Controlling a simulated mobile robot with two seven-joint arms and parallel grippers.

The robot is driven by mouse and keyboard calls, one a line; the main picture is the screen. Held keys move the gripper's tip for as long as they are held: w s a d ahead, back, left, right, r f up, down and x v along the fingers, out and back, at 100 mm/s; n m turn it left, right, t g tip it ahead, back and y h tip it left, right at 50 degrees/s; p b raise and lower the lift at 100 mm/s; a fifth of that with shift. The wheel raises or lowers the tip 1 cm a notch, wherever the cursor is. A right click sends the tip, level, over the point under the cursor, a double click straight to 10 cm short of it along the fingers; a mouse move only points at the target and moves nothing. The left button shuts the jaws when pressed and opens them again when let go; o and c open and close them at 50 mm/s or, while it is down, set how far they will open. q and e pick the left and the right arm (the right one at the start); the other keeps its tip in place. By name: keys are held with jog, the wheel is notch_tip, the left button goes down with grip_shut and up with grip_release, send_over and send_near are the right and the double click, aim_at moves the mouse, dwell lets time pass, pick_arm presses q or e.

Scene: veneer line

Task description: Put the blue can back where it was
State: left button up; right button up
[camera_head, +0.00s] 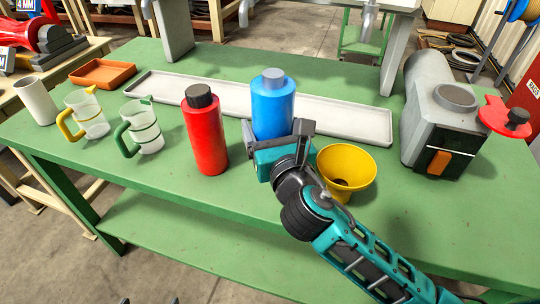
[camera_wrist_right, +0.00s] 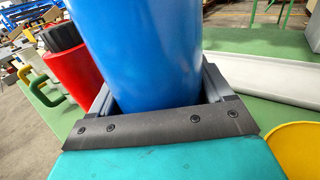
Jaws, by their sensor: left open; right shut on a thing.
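The blue can (camera_head: 273,105), with a grey cap, stands upright in my right gripper (camera_head: 276,130) near the middle of the green table. The right gripper is shut on its lower part, and the can (camera_wrist_right: 145,45) fills the space between the fingers in the right wrist view. The can's bottom is hidden by the gripper, so I cannot tell whether it touches the table. My left gripper (camera_head: 149,300) shows only as two dark fingertips at the bottom edge of the head view. They are apart, with nothing seen between them.
A red bottle (camera_head: 205,135) stands left of the can, a yellow funnel (camera_head: 346,172) right of it. A long grey tray (camera_head: 345,122) lies behind. Two measuring jugs, a white cup and an orange tray are at left; a grey machine (camera_head: 440,120) is at right. The table's (camera_head: 120,180) front left is clear.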

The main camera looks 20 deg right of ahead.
notch_tip(320, 180, down, 5)
jog(key=shift+f+b, duration=0.2)
jog(key=shift+b, duration=1.05)
jog(key=shift+f, duration=0.2)
pick_arm(q)
jog(key=shift+w+d+f, duration=0.15)
jog(key=shift+w+d, duration=0.5)
jog(key=shift+d, duration=0.05)
pick_arm(e)
jog(key=o, duration=0.9)
jog(key=shift+f, duration=0.2)
jog(key=o, duration=0.4)
pick_arm(q)
jog(key=shift+s+a+f, duration=0.1)
jog(key=shift+s+f, duration=0.1)
jog(key=shift+f, duration=0.1)
